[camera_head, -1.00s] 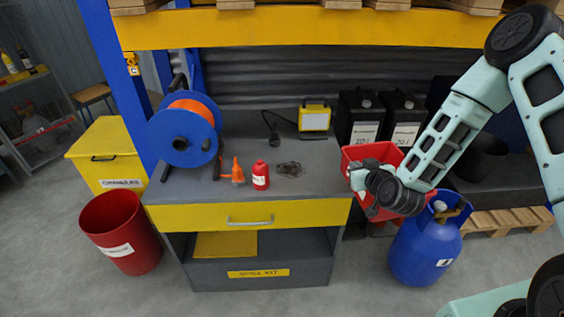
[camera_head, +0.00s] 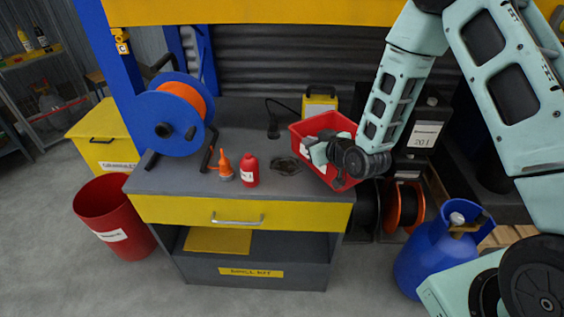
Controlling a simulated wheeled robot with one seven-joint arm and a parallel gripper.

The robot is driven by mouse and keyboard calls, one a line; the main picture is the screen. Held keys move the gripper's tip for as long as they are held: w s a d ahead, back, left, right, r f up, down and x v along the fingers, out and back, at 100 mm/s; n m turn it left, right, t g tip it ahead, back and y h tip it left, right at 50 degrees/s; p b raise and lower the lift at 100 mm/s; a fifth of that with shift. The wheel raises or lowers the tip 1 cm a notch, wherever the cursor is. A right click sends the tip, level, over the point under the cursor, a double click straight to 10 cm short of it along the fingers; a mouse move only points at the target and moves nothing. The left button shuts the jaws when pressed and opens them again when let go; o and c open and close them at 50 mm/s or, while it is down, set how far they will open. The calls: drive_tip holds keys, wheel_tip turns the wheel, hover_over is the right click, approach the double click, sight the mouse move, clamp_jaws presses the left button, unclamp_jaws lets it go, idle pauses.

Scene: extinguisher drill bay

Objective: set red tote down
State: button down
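The red tote (camera_head: 312,127) is at the right end of the grey workbench top (camera_head: 210,184), tilted in the picture, with its near right corner over the bench's front right edge. I cannot tell whether its base touches the bench.
A blue reel (camera_head: 170,128) stands at the bench's left. A yellow lamp (camera_head: 320,103) is behind the tote. A blue cylinder (camera_head: 432,255) stands right.

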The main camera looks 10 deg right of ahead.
drive_tip(key=w+a+r+n+y+b, duration=0.2)
drive_tip(key=w+a+r+b, duration=0.15)
drive_tip(key=a, duration=0.35)
wheel_tip(320, 180, down, 9)
drive_tip(key=p, duration=0.1)
drive_tip(key=shift+s+a+f+g+p, duration=0.2)
drive_tip(key=shift+s+g+p, duration=0.1)
drive_tip(key=shift+g+p, duration=0.1)
drive_tip(key=c, duration=2.1)
unclamp_jaws()
drive_tip(key=shift+f, duration=0.1)
drive_tip(key=o, duration=0.5)
drive_tip(key=shift+c, duration=0.2)
